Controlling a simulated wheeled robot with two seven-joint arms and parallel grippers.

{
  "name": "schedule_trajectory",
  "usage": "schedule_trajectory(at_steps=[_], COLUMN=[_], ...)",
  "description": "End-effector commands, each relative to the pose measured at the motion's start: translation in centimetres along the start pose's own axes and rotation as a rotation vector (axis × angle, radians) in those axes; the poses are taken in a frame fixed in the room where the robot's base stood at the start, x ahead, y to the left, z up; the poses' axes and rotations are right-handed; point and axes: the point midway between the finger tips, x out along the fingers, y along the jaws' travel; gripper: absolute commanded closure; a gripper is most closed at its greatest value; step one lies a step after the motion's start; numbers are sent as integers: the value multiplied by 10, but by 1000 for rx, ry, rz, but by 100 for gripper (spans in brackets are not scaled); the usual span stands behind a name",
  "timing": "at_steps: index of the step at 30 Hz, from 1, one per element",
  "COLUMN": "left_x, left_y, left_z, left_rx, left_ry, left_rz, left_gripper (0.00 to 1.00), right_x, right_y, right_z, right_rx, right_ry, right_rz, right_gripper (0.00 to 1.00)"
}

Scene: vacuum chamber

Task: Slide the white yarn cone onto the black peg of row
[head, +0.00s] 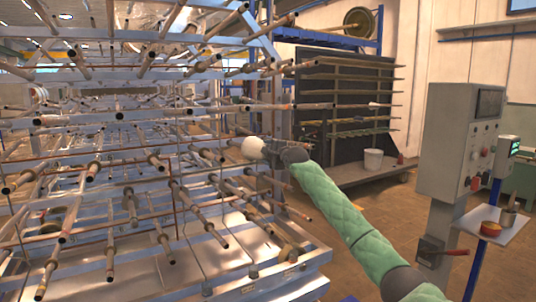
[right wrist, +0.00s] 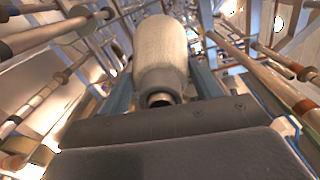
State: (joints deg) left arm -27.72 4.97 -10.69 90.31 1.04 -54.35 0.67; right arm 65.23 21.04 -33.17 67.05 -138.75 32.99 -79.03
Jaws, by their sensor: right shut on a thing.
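The white yarn cone (head: 253,147) is at the end of my right arm in the head view, beside the right side of the peg rack. My right gripper (head: 268,149) is shut on it. In the right wrist view the cone (right wrist: 160,48) lies between the two blue-grey fingers, its open tube end facing the camera. Dark pegs with collars stick out of the rack in rows, one peg (head: 205,223) below the cone. I cannot tell which peg is the task's black one, nor see the cone on any peg. My left gripper is not in view.
The metal rack (head: 110,255) fills the left side, with many protruding rods. Pegs flank the cone in the wrist view, on the left (right wrist: 60,32) and right (right wrist: 262,62). A grey control box (head: 460,140) stands right. A white bucket (head: 373,160) sits behind.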

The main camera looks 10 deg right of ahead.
Motion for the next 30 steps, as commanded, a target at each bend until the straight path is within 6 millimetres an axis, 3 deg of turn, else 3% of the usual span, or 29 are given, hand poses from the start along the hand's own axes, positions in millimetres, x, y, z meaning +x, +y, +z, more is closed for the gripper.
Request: schedule_trajectory(at_steps=[9,10,13,23,30], left_x=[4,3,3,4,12], left_y=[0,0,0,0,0], left_z=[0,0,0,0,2], left_rx=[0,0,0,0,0], left_ry=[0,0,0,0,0], left_rz=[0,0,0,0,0], left_gripper=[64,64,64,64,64], right_x=[10,9,9,8,-15], right_y=[-1,-2,-1,1,2], right_z=[0,0,0,0,-1], right_rx=[0,0,0,0,-2], right_ry=[-1,-1,-1,0,-1], right_rz=[-3,-3,-2,1,-2], right_gripper=[89,32,12,11,11])
